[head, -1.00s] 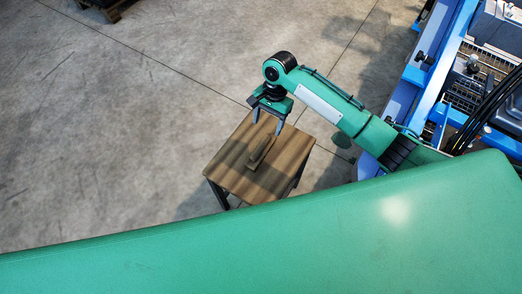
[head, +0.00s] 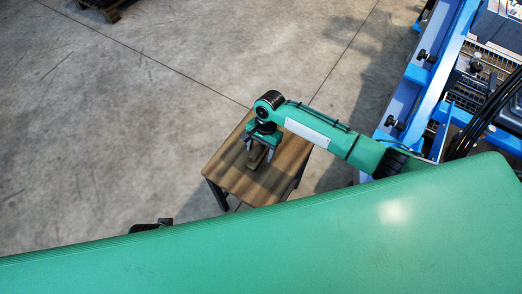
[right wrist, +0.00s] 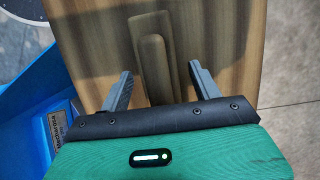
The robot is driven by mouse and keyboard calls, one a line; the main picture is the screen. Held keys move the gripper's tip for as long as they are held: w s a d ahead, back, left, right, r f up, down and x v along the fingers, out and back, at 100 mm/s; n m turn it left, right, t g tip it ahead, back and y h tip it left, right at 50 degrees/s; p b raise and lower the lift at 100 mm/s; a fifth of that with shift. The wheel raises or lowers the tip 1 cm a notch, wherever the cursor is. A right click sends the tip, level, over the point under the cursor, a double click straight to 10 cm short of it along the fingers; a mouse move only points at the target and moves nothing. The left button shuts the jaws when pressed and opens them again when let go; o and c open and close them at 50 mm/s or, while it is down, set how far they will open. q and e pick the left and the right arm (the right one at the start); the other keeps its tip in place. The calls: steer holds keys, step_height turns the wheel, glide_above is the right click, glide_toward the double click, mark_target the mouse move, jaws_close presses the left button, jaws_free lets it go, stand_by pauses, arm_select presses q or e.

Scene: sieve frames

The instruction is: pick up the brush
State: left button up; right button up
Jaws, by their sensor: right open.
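The brush (right wrist: 153,62) lies on the small wooden table (head: 240,186). In the right wrist view it is a long brown wooden shape with a raised, rounded grip along its middle. My right gripper (right wrist: 160,82) is open, one finger on each side of the brush's near end; I cannot tell whether the fingers touch it. In the head view the right gripper (head: 261,147) is over the far part of the table and hides part of the brush (head: 256,158). A small dark piece at the edge of the green surface may belong to my left arm, but no left fingers show.
A blue machine frame (head: 440,75) with grating and cables stands at the right. A wide green surface (head: 250,240), probably my own body, fills the bottom of the head view. A pallet (head: 106,8) lies at the top left. The concrete floor left of the table is clear.

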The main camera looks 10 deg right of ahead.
mark_target(260, 146)
steer(key=shift+f, duration=0.1)
steer(key=shift+c, duration=0.8)
steer(key=c, duration=1)
arm_select(q)
steer(key=shift+s, duration=0.25)
